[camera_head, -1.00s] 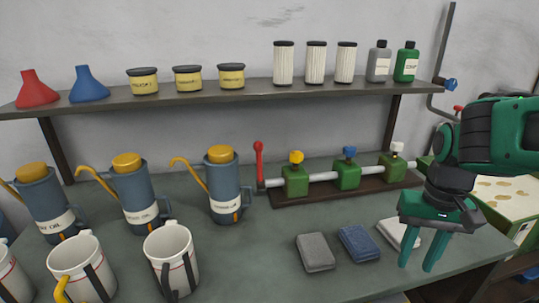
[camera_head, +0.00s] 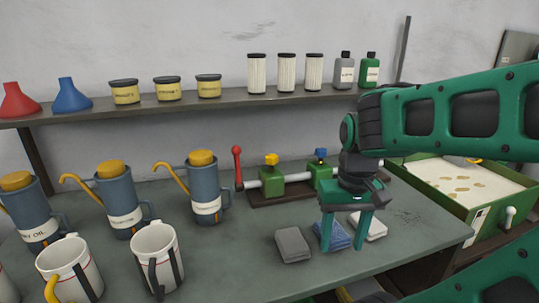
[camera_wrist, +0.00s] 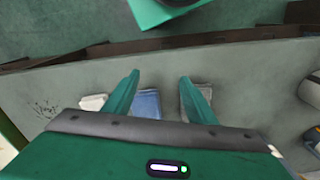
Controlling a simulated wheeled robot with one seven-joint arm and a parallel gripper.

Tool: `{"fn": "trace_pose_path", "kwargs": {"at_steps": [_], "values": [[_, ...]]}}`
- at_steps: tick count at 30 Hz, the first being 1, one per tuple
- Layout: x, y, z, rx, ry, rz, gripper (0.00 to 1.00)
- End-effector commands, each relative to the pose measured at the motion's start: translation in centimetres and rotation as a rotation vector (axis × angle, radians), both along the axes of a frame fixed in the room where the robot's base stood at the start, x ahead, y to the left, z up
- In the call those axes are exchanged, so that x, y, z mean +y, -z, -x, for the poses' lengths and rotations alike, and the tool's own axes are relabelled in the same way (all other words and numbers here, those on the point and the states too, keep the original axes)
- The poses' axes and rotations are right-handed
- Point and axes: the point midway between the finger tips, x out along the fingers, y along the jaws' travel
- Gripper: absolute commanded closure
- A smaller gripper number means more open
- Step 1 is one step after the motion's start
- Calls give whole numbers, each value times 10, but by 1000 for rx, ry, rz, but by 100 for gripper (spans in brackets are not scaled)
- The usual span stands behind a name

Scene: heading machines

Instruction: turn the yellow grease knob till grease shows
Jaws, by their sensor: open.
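The yellow knob (camera_head: 271,159) sits on top of a green block on a pipe at the back of the bench. A blue knob (camera_head: 321,154) sits on the green block to its right. A red-balled lever (camera_head: 237,165) stands at the pipe's left end. My gripper (camera_head: 343,246) is open and empty, pointing down in front of the blue-knob block, to the right of the yellow knob. In the wrist view my open fingers (camera_wrist: 155,92) show over the bench, with a green block (camera_wrist: 165,8) at the top edge.
A grey pad (camera_head: 293,245), a blue pad (camera_head: 333,235) and a white pad (camera_head: 368,225) lie below my gripper. Blue oil cans (camera_head: 203,190) and white mugs (camera_head: 157,250) stand left. A shelf (camera_head: 230,102) hangs above. A green tray of liquid (camera_head: 465,180) is at right.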

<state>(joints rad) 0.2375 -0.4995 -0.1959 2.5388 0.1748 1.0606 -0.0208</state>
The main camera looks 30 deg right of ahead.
Motion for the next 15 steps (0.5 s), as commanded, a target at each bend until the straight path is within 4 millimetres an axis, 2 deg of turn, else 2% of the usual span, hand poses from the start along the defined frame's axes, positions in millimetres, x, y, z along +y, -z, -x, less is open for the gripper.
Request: {"fn": "trace_pose_path", "kwargs": {"at_steps": [2,5,9,12,15], "values": [[-6,-19,-30,-31,-22,26,49],[-18,-51,-86,-91,-73,66,49],[-30,-100,-173,-189,-172,111,49],[-33,-129,-226,-253,-241,129,49],[-34,-150,-264,-304,-294,138,49]]}}
